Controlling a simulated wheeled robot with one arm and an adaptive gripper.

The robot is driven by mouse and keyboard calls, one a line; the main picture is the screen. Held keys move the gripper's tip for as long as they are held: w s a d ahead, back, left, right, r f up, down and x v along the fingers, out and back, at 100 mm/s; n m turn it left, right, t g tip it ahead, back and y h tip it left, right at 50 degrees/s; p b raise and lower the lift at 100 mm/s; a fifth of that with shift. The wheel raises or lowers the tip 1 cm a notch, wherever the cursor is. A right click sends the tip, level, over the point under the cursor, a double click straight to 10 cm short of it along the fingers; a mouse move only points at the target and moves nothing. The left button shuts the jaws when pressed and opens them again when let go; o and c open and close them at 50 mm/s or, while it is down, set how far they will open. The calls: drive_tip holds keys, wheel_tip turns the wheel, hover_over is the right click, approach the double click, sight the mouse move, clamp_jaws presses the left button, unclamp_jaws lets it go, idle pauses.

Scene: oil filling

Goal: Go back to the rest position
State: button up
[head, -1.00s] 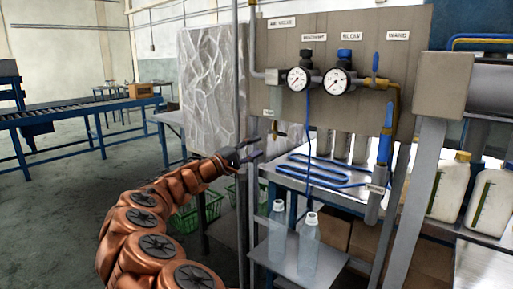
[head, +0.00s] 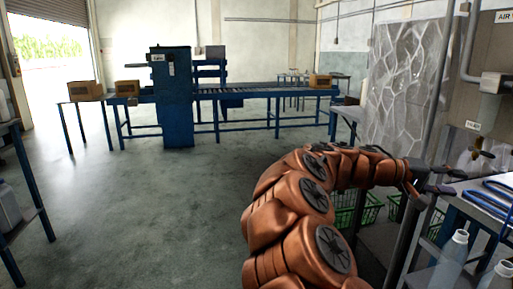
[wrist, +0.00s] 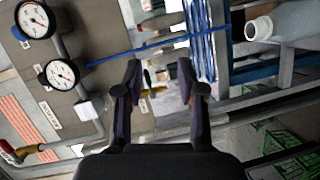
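My gripper (head: 446,181) is at the right of the head view, at the end of my orange arm, in front of the filling station. In the wrist view my gripper (wrist: 160,75) has its two dark fingers apart, with nothing held between them. A small valve handle (head: 483,150) on the station's panel is just beyond it in the head view. Two clear bottles stand at the lower right, one bottle (head: 452,256) and a second bottle (head: 498,279) cut by the frame edge. A bottle (wrist: 288,22) also shows at the wrist view's upper right.
A blue conveyor (head: 250,92) with cardboard boxes (head: 88,90) stands across the back. Green crates (head: 355,212) are below my arm. In the wrist view, the panel carries an upper gauge (wrist: 35,20) and a lower gauge (wrist: 61,73). The floor (head: 150,205) at left is open.

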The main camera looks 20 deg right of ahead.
drive_tip(key=s+a+f+n+t+y, duration=0.1)
drive_tip(key=a+f+t+y, duration=0.15)
drive_tip(key=a+f, duration=0.5)
drive_tip(key=s+a+f+n+t+y, duration=0.1)
drive_tip(key=a+f+y, duration=0.35)
drive_tip(key=a, duration=0.65)
drive_tip(key=a+f+n+t+y, duration=0.2)
drive_tip(key=a+f, duration=0.5)
drive_tip(key=a, duration=0.2)
drive_tip(key=s+a+f+n+y, duration=0.2)
drive_tip(key=s+a+f+y, duration=0.15)
drive_tip(key=a, duration=0.65)
drive_tip(key=s+a+f+n+y, duration=0.2)
drive_tip(key=s+a, duration=0.2)
drive_tip(key=a, duration=0.5)
wheel_tip(320, 180, up, 26)
drive_tip(key=t+p, duration=0.1)
drive_tip(key=p, duration=2.3)
drive_tip(key=shift+s+f, duration=0.15)
drive_tip(key=shift+f, duration=0.05)
drive_tip(key=shift+d+h, duration=0.1)
drive_tip(key=shift+h, duration=0.15)
